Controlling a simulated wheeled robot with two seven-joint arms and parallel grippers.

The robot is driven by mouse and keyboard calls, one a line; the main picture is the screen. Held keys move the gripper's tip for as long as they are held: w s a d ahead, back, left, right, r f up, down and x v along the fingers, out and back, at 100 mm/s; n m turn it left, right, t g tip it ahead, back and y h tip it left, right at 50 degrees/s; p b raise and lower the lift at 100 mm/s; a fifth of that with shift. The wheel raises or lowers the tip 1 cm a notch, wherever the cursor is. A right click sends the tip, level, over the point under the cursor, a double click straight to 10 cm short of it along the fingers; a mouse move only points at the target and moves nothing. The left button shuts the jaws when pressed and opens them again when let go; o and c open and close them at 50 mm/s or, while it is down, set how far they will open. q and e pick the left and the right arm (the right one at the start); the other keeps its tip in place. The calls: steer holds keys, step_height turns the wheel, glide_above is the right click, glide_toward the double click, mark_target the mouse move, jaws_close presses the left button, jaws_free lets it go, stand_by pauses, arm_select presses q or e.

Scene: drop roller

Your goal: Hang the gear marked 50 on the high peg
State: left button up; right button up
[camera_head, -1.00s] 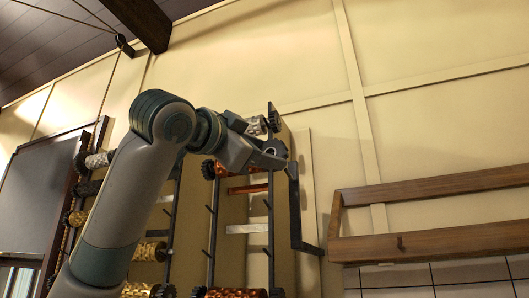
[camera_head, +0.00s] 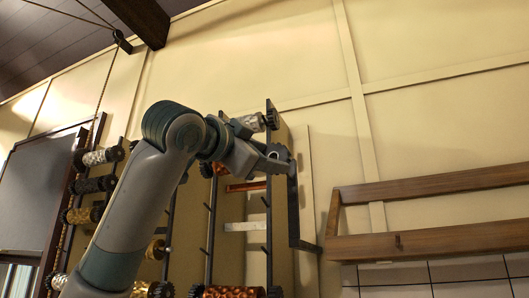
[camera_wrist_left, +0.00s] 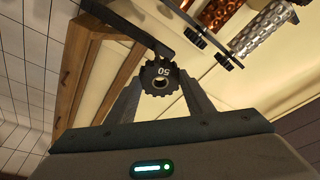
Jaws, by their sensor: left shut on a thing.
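The dark toothed gear marked 50 (camera_wrist_left: 148,77) is between the fingers of my left gripper (camera_head: 279,161), which is shut on it. In the left wrist view its number reads upside down and its centre hole is open to view. In the left wrist view the bracket's dark bar (camera_wrist_left: 125,24) ends close to the gear. I cannot tell the high peg apart, nor whether the gear touches the bracket. My right gripper is not in view.
Racks with patterned rollers (camera_head: 235,291) and short pegs stand behind and below my left arm. More rollers (camera_head: 93,185) are at the left. A wooden frame (camera_head: 440,240) is on the wall at the right. The wall above the gripper is clear.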

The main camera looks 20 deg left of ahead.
arm_select(q)
steer(key=shift+w+r+p, duration=0.1)
steer(key=shift+w+p, duration=0.4)
steer(key=shift+w, duration=0.75)
steer(key=w+p, duration=0.2)
steer(key=w, duration=0.4)
steer(key=shift+d+f, duration=0.15)
steer(key=shift+f, duration=0.1)
steer(key=o, duration=1.4)
steer(key=shift+f, duration=0.1)
